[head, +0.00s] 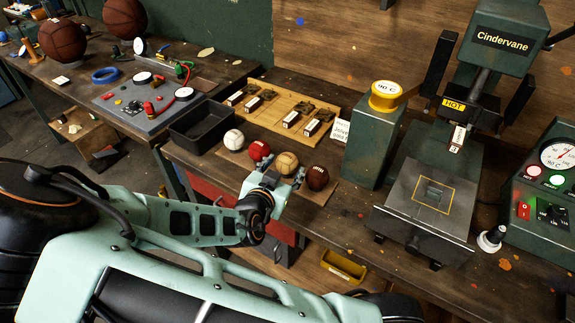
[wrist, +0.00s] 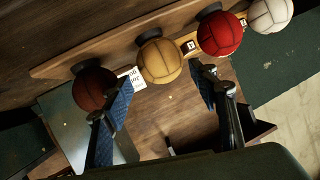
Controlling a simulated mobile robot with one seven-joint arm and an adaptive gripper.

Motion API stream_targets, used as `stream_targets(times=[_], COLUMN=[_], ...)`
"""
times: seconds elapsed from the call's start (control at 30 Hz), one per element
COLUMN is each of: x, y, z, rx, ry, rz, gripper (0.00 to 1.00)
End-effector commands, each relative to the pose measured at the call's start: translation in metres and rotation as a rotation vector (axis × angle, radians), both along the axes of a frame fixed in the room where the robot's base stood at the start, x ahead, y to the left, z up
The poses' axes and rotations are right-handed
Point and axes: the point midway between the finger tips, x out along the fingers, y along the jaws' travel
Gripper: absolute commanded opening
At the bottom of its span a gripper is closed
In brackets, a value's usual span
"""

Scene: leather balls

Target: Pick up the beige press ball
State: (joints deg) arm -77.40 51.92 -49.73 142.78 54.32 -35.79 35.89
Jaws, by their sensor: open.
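The beige press ball (head: 286,162) sits in a row of small balls on a wooden board, between a red ball (head: 259,150) and a dark brown ball (head: 317,177). My gripper (head: 276,174) is open and empty, just in front of the beige ball. In the wrist view the beige ball (wrist: 160,62) lies ahead of the gap between the two blue-padded fingers (wrist: 160,80), and no contact shows. The brown ball (wrist: 90,90) is partly behind the left finger. The red ball (wrist: 219,35) is beyond the right finger.
A white ball (head: 234,139) ends the row at left. Behind it are a black tray (head: 201,125) and a board with metal pieces (head: 268,109). A green box with a yellow-topped dial (head: 372,140) and a heated press (head: 425,205) stand to the right.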

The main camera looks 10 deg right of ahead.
Motion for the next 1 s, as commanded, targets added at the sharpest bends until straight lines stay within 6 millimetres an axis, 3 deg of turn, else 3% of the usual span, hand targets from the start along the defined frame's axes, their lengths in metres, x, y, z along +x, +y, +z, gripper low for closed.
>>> stream_targets(times=[0.17, 0.5, 0.8, 1.0], x=[0.007, 0.042, 0.046, 0.045], y=[-0.004, -0.018, -0.02, -0.02], z=[-0.005, -0.025, -0.027, -0.027], rx=[-0.001, 0.0, 0.001, 0.001], ry=[0.001, 0.002, 0.002, 0.002], rz=[-0.001, 0.0, 0.0, 0.0], gripper=[0.54, 0.54, 0.54, 0.34])
